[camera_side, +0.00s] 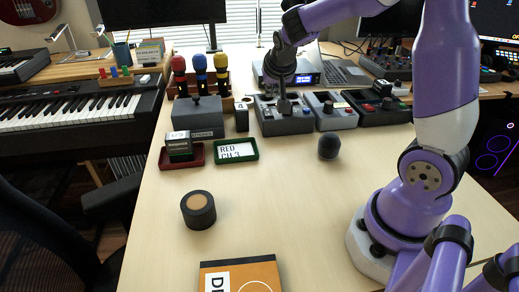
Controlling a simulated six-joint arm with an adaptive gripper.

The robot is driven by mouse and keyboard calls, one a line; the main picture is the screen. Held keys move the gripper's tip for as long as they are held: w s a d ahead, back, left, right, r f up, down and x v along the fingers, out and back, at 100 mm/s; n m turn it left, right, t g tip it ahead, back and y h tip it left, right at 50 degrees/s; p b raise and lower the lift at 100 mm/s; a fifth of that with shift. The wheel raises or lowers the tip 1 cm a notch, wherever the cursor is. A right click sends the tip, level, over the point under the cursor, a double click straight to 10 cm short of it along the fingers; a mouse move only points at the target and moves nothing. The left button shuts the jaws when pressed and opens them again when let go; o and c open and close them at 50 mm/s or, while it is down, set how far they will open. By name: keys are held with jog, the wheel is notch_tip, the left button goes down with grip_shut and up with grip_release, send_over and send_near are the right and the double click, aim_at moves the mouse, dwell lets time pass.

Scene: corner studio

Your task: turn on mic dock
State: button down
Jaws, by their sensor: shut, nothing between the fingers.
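My gripper (284,108) points down, shut and empty, over the grey control box (290,126) near the back middle of the desk. Its tip is at or just above the top of that box, and I cannot tell whether it touches. It hides part of the box's controls. No label for the mic dock is readable. Three microphones, red (179,66), blue (200,64) and yellow (221,62), stand upright in a wooden rack to the left. I cannot tell whether any switch is on.
More control boxes stand to the right, one with a dark knob (328,107) and one with a red button (368,108). A lidded grey box (197,115), a green tray (254,145), a red tray (164,163) and a dark ball (329,147) lie nearer.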

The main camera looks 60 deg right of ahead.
jog(key=s+a+r, duration=0.5)
jog(key=r, duration=0.1)
jog(key=shift+s+a, duration=0.25)
jog(key=shift+s, duration=0.05)
